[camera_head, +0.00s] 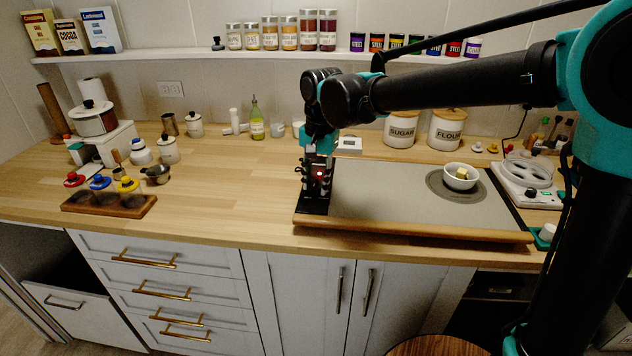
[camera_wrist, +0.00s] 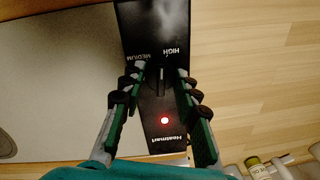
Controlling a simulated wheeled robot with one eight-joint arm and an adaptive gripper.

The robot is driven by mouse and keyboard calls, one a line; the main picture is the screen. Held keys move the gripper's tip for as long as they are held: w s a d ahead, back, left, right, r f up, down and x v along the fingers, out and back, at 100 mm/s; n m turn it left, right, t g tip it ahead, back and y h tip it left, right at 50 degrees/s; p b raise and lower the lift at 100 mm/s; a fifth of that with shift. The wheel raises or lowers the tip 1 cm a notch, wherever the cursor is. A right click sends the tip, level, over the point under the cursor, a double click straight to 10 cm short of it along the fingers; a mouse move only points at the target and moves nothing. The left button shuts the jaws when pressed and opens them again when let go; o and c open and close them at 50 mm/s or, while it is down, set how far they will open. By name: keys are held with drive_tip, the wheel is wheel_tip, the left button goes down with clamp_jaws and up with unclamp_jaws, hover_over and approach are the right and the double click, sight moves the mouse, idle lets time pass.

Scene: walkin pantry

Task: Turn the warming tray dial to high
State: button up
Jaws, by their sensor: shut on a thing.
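The warming tray (camera_head: 385,200) lies on the counter, a flat grey plate with a wooden front edge. Its black control panel (camera_head: 312,205) is at its left end; the panel also shows in the wrist view (camera_wrist: 140,15), with the words HIGH and MEDIUM, the name Heatmart and a lit red light (camera_wrist: 164,120). My gripper (camera_head: 318,180) points down over the panel. In the wrist view my gripper (camera_wrist: 161,75) is shut on the dark dial (camera_wrist: 160,80), a finger on each side. The fingers partly hide the dial, and I cannot tell its exact setting.
A white bowl (camera_head: 461,177) with a yellow piece in it stands on the tray's right part. Sugar (camera_head: 401,130) and flour (camera_head: 446,129) canisters stand behind. A wooden holder with colored-lid jars (camera_head: 108,203) is at the left. The counter left of the tray is clear.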

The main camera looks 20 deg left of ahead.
sight(318, 187)
drive_tip(key=shift+m, duration=2.3)
drive_tip(key=o, duration=1.2)
drive_tip(key=shift+c, duration=0.2)
wheel_tip(318, 187, up, 12)
drive_tip(key=shift+s+d, duration=0.2)
drive_tip(key=shift+d, duration=0.15)
